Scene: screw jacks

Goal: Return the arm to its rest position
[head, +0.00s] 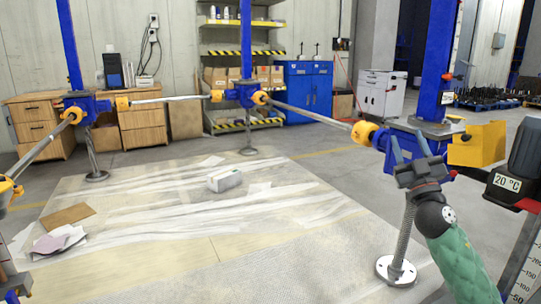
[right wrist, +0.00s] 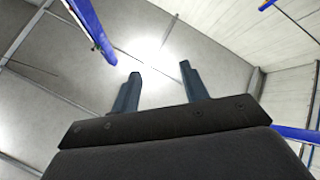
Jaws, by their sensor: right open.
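My right gripper (head: 410,147) is raised at the right of the head view, its two fingers pointing up and apart. It is in front of the blue gearbox of the right screw jack (head: 408,135), and I cannot tell whether it touches it. In the right wrist view the same gripper (right wrist: 157,85) is open with nothing between its fingers, and the ceiling shows beyond it. My green-sleeved right forearm (head: 462,262) comes up from the lower right. My left gripper is not in view.
Blue screw jacks (head: 245,93) with yellow couplings and grey shafts (head: 312,113) frame the sheet-covered floor (head: 190,250). A jack's round foot (head: 393,272) stands close by my right forearm. A yellow bracket (head: 478,145) and a display reading 20 °C (head: 507,183) are at the right.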

